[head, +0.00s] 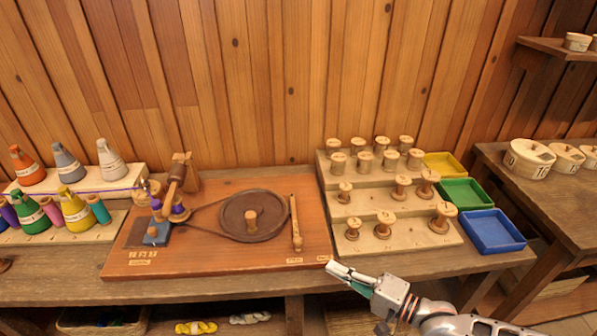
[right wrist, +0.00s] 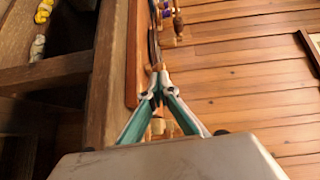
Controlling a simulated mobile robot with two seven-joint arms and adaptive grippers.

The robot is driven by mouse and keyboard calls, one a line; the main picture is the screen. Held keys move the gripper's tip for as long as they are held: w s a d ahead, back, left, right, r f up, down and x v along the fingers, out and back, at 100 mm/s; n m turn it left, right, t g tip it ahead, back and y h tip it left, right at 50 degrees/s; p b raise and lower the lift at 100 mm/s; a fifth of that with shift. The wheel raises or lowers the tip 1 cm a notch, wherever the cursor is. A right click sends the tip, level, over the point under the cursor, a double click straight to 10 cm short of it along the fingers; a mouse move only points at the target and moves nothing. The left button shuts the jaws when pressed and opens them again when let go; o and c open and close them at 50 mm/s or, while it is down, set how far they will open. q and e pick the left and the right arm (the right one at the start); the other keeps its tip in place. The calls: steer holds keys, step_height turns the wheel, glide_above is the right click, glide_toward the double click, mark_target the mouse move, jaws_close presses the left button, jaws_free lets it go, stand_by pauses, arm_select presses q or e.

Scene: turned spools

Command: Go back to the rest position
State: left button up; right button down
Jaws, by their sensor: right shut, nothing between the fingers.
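My right gripper (head: 331,267) is at the bottom centre of the head view, with its arm coming in from the lower right. It is near the front edge of the workbench (head: 200,290), just off the right front corner of the winder board (head: 190,262). In the right wrist view my right gripper (right wrist: 158,70) has its fingertips together with nothing between them. My left gripper is not in view.
A stepped rack (head: 330,225) holds several wooden spools, beside yellow (head: 443,165), green (head: 465,193) and blue (head: 492,231) trays. Coloured thread cones stand on a rack (head: 130,172) at left. A side table (head: 560,195) with round boxes stands right.

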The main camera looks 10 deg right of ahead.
steer(key=s+a+f+n+h, duration=0.4)
steer(key=s+a+f+n, duration=0.1)
steer(key=s+f+n, duration=0.15)
steer(key=s+d+f+n+g+h, duration=0.2)
steer(key=s+d+f+n+h, duration=0.3)
steer(key=s+d+f, duration=0.3)
step_height(320, 180, down, 2)
steer(key=shift+s+d+f+n+h, duration=0.1)
steer(key=shift+s+d+n+h, duration=0.2)
steer(key=shift+n, duration=0.35)
steer(key=shift+w, duration=0.1)
